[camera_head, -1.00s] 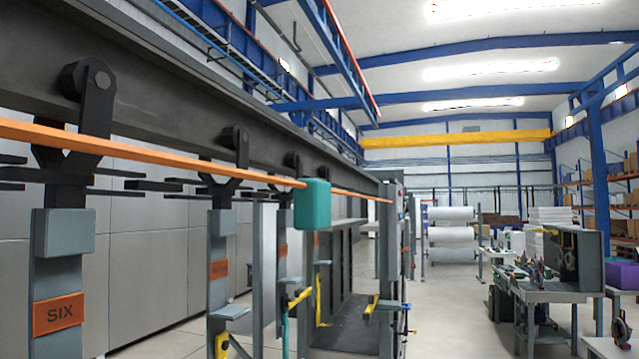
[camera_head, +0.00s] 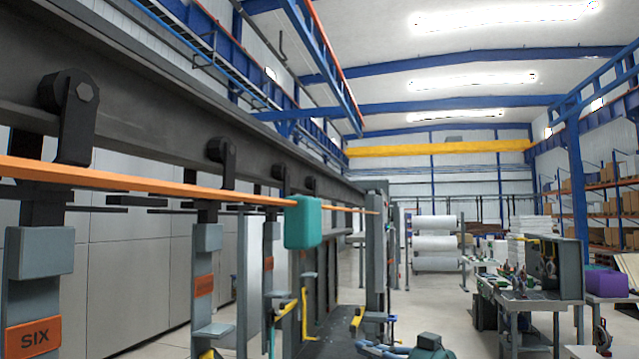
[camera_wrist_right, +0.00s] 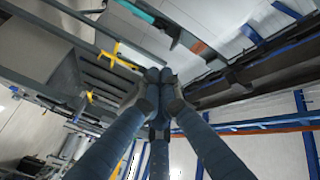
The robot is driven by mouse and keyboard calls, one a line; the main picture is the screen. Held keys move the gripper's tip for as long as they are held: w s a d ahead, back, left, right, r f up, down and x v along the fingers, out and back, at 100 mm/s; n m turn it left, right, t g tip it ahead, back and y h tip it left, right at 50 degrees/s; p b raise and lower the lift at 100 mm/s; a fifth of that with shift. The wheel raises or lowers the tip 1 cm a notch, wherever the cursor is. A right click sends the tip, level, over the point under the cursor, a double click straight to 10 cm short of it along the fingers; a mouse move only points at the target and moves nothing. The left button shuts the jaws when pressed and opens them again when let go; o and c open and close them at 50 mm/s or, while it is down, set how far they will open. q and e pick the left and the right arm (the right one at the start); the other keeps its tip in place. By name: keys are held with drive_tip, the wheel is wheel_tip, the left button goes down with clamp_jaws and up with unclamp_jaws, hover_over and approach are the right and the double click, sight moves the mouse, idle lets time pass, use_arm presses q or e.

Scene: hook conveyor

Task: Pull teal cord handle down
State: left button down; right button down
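A teal block (camera_head: 303,222) sits on the long orange cord or bar (camera_head: 150,180) that runs along the overhead rail in the head view. A thin teal strip (camera_head: 272,338) hangs lower down, near a yellow part. A teal piece (camera_wrist_right: 136,11) also shows at the top of the right wrist view; I cannot tell which teal part it is. My right gripper (camera_head: 368,347) is at the bottom of the head view, below and right of the teal block and apart from it. In the right wrist view its blue-grey fingers (camera_wrist_right: 159,76) meet at the tips, with nothing visible between them. My left gripper is out of view.
Grey hangers with orange plates, one marked SIX (camera_head: 34,338), hang from the dark rail (camera_head: 150,105) at left. A grey frame with yellow brackets (camera_head: 357,318) stands near my right gripper. A workbench (camera_head: 525,298) is at right. Open floor lies between.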

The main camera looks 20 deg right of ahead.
drive_tip(key=s+a+r+n+y, duration=0.2)
drive_tip(key=s+r, duration=0.3)
drive_tip(key=r, duration=0.4)
drive_tip(key=s+a+r+n+y, duration=0.2)
drive_tip(key=s+r+y, duration=0.15)
drive_tip(key=r, duration=0.65)
drive_tip(key=s+a+r+n+g+y, duration=0.2)
drive_tip(key=s+a+r+n+y, duration=0.15)
drive_tip(key=s+r, duration=0.55)
drive_tip(key=s+a+r+n+g+y, duration=0.2)
drive_tip(key=s+a+r+n+g, duration=0.25)
drive_tip(key=s, duration=0.85)
wheel_tip(320, 180, up, 5)
drive_tip(key=t+p, duration=0.2)
drive_tip(key=p, duration=0.5)
hover_over(304, 223)
drive_tip(key=w+d, duration=0.2)
drive_tip(key=d, duration=0.1)
drive_tip(key=shift+n, duration=0.4)
drive_tip(key=f, duration=0.4)
drive_tip(key=shift+s+f, duration=0.2)
drive_tip(key=shift+f, duration=0.15)
drive_tip(key=shift+a, duration=0.15)
